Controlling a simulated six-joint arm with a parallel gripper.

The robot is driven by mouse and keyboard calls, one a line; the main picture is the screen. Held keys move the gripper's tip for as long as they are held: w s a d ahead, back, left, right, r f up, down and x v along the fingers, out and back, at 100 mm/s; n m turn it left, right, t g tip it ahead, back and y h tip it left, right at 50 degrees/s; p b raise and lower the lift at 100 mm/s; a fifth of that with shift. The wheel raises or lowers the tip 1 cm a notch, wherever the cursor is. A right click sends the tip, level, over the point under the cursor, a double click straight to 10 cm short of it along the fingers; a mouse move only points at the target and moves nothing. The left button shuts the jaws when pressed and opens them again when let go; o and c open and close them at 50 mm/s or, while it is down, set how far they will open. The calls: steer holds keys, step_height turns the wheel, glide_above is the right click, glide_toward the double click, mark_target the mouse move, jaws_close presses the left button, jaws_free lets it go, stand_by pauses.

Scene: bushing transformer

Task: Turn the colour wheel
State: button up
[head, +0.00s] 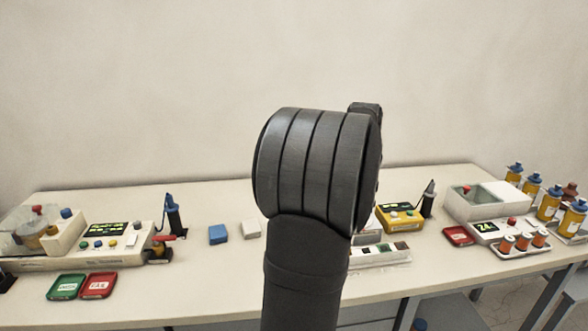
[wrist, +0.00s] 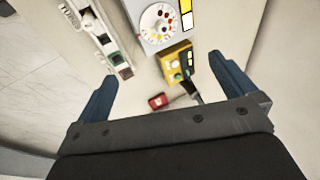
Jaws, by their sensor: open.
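The colour wheel (wrist: 160,24) is a round white dial with coloured dots around it, on a light grey unit at the top of the wrist view. In the head view my dark arm hides the wheel. My gripper (wrist: 162,68) shows two blue fingers set wide apart, with nothing held between them. The wheel lies beyond the fingertips, apart from them. The gripper's fingers are hidden behind the arm in the head view.
A yellow meter (wrist: 177,62) with a dark probe (wrist: 191,88) and a red tray (wrist: 158,101) show near the wheel. A white panel strip (wrist: 95,35) lies left of it. Blue (head: 218,234) and white blocks (head: 250,229) lie left of my arm. Bottles (head: 548,204) stand far right.

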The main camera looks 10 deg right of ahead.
steer(key=c, duration=0.6)
steer(key=shift+w+a+n, duration=0.2)
steer(key=shift+w+n, duration=0.05)
steer(key=shift+n, duration=0.65)
steer(key=c, duration=0.4)
steer(key=shift+w+a+r+n, duration=0.15)
steer(key=shift+n, duration=0.65)
steer(key=shift+c, duration=1.2)
steer(key=w+d+f+n, duration=0.1)
steer(key=w+f+n, duration=0.1)
steer(key=f, duration=0.3)
steer(key=w+d+f+n, duration=0.1)
steer(key=w+f+n, duration=0.1)
steer(key=f, duration=0.3)
steer(key=w+d+f+n+h, duration=0.1)
steer(key=d+f+n, duration=0.1)
steer(key=f, duration=0.3)
steer(key=shift+w+f+g, duration=0.25)
steer(key=shift+w+g, duration=0.15)
steer(key=shift+a, duration=0.1)
jaws_close()
